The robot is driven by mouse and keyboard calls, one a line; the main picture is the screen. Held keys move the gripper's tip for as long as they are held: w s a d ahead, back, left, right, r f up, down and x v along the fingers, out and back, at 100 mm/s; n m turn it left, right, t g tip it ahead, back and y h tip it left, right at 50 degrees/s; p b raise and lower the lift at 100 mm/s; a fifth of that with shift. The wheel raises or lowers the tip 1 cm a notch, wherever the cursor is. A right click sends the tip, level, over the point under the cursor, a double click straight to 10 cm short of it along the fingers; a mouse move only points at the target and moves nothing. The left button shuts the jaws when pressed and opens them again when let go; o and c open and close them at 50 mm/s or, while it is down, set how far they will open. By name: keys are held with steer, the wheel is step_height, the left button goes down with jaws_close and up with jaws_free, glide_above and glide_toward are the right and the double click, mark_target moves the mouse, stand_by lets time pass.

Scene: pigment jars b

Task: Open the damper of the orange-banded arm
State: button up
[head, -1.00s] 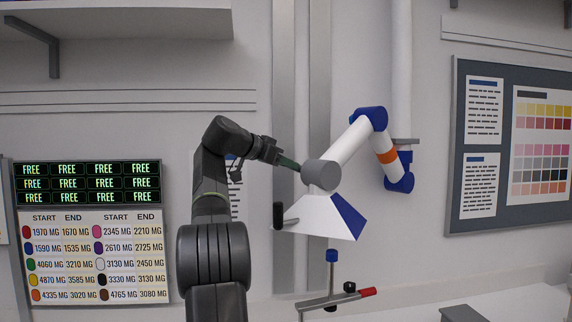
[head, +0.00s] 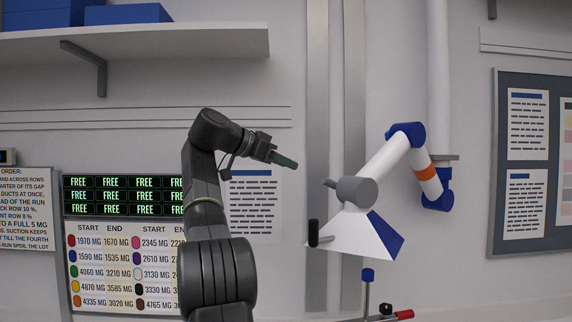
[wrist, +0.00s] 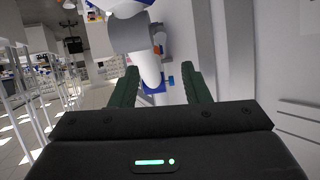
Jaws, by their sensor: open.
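The orange-banded arm is a white jointed extraction arm with blue joints. Its orange band (head: 425,173) is near the wall end. At its lower end a grey cylindrical collar (head: 358,190) sits above a white and blue hood (head: 355,231). A short grey stub (head: 330,184), perhaps the damper lever, points left from the collar. A black handle (head: 313,232) is on the hood's left corner. My gripper (head: 291,163) is open, with green fingers, left of the stub and apart from it. In the wrist view the grey collar (wrist: 130,36) shows beyond the open fingers (wrist: 158,88).
A stand with a blue knob (head: 367,275) and a red-ended handle (head: 403,314) is below the hood. A wall shelf (head: 190,42) is at upper left. A board with FREE displays (head: 125,195) and a pinboard (head: 528,250) are on the wall.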

steer(key=shift+f, duration=0.1)
steer(key=c, duration=0.5)
steer(key=shift+d+f+n, duration=0.15)
steer(key=shift+f+n, duration=0.1)
steer(key=shift+n, duration=0.15)
steer(key=c, duration=0.4)
steer(key=f+n+h+b, duration=0.1)
steer(key=n, duration=0.1)
steer(key=d+f+n+h+b, duration=0.1)
steer(key=n, duration=0.1)
steer(key=f+n+h+b, duration=0.1)
steer(key=n, duration=0.1)
steer(key=shift+w+d+f+g, duration=0.1)
steer(key=shift+d+f+g, duration=0.05)
steer(key=shift+d+g, duration=0.2)
jaws_close()
steer(key=n+t+h+b, duration=0.4)
steer(key=n+h, duration=0.2)
steer(key=n, duration=2.3)
glide_toward(335, 185)
steer(key=w+d, duration=0.1)
steer(key=w+d+f, duration=0.1)
steer(key=shift+w+d+f, duration=0.3)
steer(key=shift+w+f, duration=0.05)
steer(key=shift+w+d+r+p, duration=0.1)
steer(key=shift+d+r+p, duration=0.15)
steer(key=shift+r+p, duration=0.4)
steer(key=shift+w+d+r+p, duration=0.1)
steer(key=shift+d+r+p, duration=0.2)
steer(key=shift+r, duration=0.65)
